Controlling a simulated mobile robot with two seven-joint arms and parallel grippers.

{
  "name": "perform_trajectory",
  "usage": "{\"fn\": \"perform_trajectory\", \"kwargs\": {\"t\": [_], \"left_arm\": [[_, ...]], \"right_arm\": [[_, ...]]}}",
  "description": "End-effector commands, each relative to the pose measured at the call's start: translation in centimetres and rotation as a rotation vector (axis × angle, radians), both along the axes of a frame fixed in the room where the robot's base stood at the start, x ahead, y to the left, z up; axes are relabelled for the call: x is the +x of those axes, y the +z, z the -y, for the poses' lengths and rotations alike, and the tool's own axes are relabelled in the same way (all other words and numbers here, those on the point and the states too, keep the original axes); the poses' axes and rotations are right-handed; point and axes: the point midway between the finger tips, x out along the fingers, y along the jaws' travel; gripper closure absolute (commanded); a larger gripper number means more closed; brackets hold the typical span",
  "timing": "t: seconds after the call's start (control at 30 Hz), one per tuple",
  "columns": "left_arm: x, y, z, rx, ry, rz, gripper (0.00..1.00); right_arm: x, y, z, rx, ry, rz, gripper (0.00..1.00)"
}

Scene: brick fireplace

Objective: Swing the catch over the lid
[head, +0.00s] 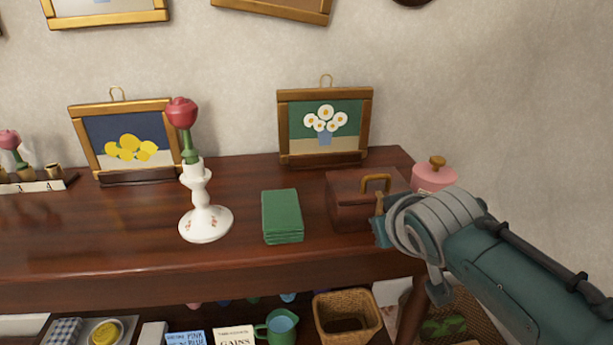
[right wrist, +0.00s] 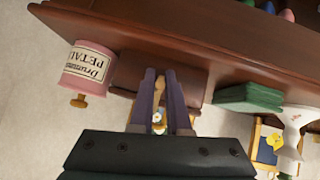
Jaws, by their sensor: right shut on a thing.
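A brown box (head: 352,205) sits at the right end of the table, its lid (head: 350,182) down. A gold loop handle (head: 376,179) stands on the lid. My right gripper (head: 380,228) is at the right part of the box's front, partly hidden by its own wrist. In the right wrist view, its two fingers (right wrist: 160,80) are shut on a small gold catch (right wrist: 159,83) in front of the brown box (right wrist: 195,83). Most of the catch is hidden between the fingers. My left gripper is in neither view.
A pink jar (head: 433,177) stands right behind the box, close to my right arm. A stack of green books (head: 282,216) lies left of the box. A white candlestick (head: 205,222) with a red flower and framed pictures (head: 324,122) stand farther left and behind.

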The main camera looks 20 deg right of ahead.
Motion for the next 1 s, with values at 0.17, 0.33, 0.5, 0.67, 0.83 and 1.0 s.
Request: {"fn": "perform_trajectory", "kwargs": {"t": [0.17,0.33,0.5,0.67,0.83,1.0], "left_arm": [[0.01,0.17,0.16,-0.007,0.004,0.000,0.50],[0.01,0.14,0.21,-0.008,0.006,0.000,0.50],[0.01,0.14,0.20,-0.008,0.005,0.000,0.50],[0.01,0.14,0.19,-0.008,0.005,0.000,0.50],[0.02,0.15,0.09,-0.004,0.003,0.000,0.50],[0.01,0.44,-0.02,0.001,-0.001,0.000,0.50]], "right_arm": [[0.09,0.08,0.06,0.001,0.001,-0.006,1.00],[0.08,0.05,0.05,0.000,0.000,-0.006,1.00],[0.07,0.03,0.05,0.000,0.000,-0.006,0.76],[0.08,0.06,0.01,0.001,0.000,-0.005,0.58],[0.07,0.04,0.00,0.001,0.000,-0.006,0.55],[-0.18,0.34,-0.12,0.002,0.001,-0.006,0.55]]}}
